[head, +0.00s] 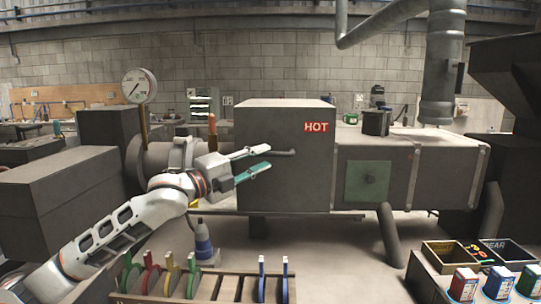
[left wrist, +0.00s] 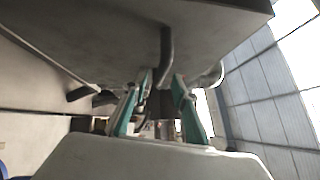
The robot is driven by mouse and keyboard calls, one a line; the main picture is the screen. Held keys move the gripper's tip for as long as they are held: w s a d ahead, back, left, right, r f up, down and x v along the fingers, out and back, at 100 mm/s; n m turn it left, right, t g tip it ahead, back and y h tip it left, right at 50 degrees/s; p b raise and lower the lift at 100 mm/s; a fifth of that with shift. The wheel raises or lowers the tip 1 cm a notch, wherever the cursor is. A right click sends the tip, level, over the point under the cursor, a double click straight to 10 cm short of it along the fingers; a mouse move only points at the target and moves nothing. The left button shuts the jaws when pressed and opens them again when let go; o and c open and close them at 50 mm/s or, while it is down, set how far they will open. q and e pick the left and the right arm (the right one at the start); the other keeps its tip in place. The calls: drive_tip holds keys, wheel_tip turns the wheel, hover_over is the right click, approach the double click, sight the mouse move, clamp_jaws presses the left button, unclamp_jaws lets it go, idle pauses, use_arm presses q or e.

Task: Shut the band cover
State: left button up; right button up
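The grey cover box with a red HOT label (head: 305,180), which I take to be the band cover, stands mid-view on the long machine. A dark bar handle (head: 284,153) sticks out on its front. Whether the cover is fully seated cannot be told. My left gripper (head: 266,158) is in front of the cover's left part, fingers spread, pointing right toward the handle. In the left wrist view, the handle (left wrist: 167,52) runs down toward the space between the teal-padded fingertips (left wrist: 161,82). Contact cannot be told. My right gripper is not in view.
Bins (head: 450,254) and small boxes (head: 463,284) are at right. A gauge (head: 139,86) rises at left. Floor below the cover is partly free.

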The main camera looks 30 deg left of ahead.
sight(268, 156)
use_arm(q)
drive_tip(key=shift+x, duration=2)
clamp_jaws()
